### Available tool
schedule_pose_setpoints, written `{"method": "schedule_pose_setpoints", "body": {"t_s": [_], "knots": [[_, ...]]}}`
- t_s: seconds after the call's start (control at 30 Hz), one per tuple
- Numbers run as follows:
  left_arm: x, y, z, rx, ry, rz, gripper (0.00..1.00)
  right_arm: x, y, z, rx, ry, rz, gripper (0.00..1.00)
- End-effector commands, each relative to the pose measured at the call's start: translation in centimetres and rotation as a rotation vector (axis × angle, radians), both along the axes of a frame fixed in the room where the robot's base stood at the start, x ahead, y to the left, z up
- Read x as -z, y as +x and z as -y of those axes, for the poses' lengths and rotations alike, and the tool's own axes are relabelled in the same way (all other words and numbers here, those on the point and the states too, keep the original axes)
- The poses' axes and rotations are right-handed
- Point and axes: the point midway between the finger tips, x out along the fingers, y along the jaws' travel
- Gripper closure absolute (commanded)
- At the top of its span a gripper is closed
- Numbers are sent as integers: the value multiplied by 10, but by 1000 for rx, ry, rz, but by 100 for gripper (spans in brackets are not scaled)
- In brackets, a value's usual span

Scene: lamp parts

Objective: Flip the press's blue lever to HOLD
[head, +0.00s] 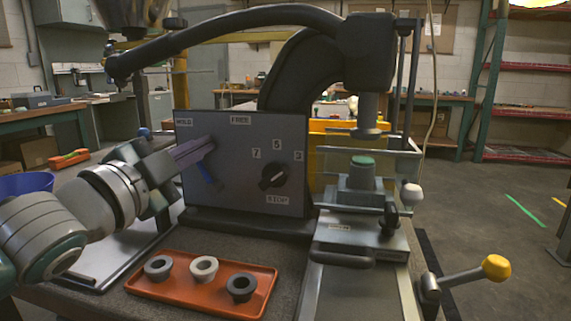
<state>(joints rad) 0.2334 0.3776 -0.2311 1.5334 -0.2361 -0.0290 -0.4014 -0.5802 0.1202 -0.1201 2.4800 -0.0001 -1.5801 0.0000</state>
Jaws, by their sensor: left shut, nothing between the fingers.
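The press's dark front panel (235,205) faces me, with a HOLD label (184,122) at its upper left and a FREE label (240,119) to the right of it. A blue lever (209,176) shows on the left half of the panel, slanting down to the right; its upper part is hidden behind my fingers. My left gripper (207,146) reaches in from the left in front of the panel, shut and empty. Its fingers lie just above the visible blue part; I cannot tell whether they touch it. My right gripper is not in view.
A black dial (272,176) with numbers and a STOP label sits right of the lever. An orange tray (190,308) with three ring-shaped cups stands in front. The press's long black arm (210,33) passes above. A yellow-knobbed handle (496,267) sticks out at right.

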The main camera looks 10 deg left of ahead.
Motion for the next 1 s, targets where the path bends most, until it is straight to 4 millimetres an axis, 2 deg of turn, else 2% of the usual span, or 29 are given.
{"method": "schedule_pose_setpoints", "body": {"t_s": [0.33,1.0], "knots": [[1,0,-7,1,-106,-3,100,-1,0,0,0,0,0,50],[2,0,-8,0,-115,-5,100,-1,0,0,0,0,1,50]]}}
